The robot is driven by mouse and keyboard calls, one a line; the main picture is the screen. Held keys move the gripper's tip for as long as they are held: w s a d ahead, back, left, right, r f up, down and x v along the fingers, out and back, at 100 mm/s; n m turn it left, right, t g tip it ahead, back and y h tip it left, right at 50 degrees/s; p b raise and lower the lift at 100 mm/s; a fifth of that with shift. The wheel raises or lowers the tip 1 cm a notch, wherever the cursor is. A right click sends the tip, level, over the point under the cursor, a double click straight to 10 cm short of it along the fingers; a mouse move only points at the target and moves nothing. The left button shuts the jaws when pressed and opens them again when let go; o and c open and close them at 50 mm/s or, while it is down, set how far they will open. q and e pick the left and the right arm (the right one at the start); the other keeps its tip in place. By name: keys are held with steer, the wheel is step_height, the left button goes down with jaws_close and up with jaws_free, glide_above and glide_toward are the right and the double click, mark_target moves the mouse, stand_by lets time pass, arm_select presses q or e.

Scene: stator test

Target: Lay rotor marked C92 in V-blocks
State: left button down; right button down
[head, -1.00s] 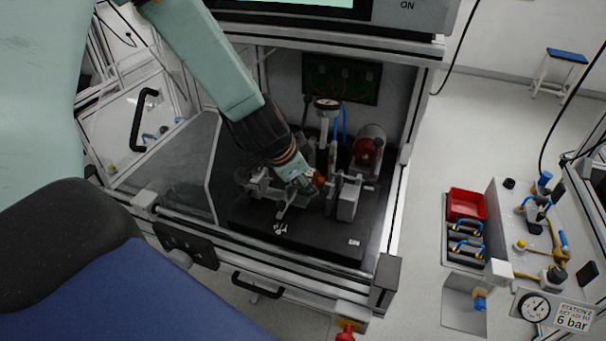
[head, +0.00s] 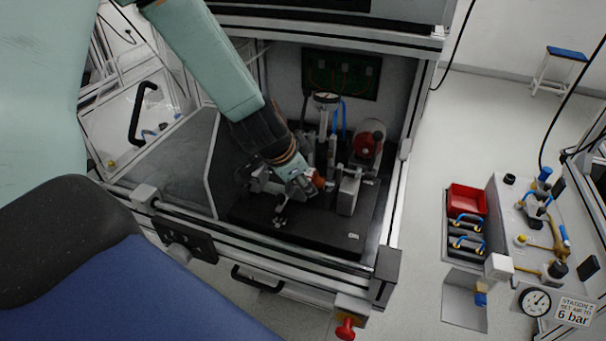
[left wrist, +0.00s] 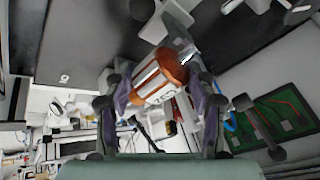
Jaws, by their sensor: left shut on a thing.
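My left gripper (head: 308,183) is shut on a rotor with copper-orange windings and pale bars. In the head view only its orange end (head: 318,182) shows; the left wrist view shows more of the rotor (left wrist: 152,80) between the fingers (left wrist: 163,92). A label on it is too small to read. The gripper is over the dark test bench plate (head: 290,240), close to a grey block (head: 348,192) on its right that looks like a V-block. More grey metal support (head: 258,182) shows at left, partly behind the gripper. I cannot tell whether the rotor touches them. My right gripper is not in view.
A dial gauge on a post (head: 326,100) and a red round part (head: 368,140) stand behind the gripper. The enclosure's front rail (head: 270,252) and right post (head: 398,190) bound the space. A red bin (head: 467,199) is outside at right.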

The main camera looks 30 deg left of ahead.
arm_select(q)
steer(key=shift+w+a+f, duration=0.1)
steer(key=shift+w+f, duration=0.15)
steer(key=shift+f, duration=0.05)
steer(key=shift+f, duration=0.25)
stand_by(0.8)
steer(key=shift+c, duration=1.8)
jaws_free()
steer(key=shift+s, duration=0.1)
steer(key=shift+s+r, duration=0.1)
steer(key=shift+r, duration=0.15)
steer(key=v, duration=1.1)
steer(key=shift+s+r, duration=0.15)
steer(key=shift+r, duration=0.05)
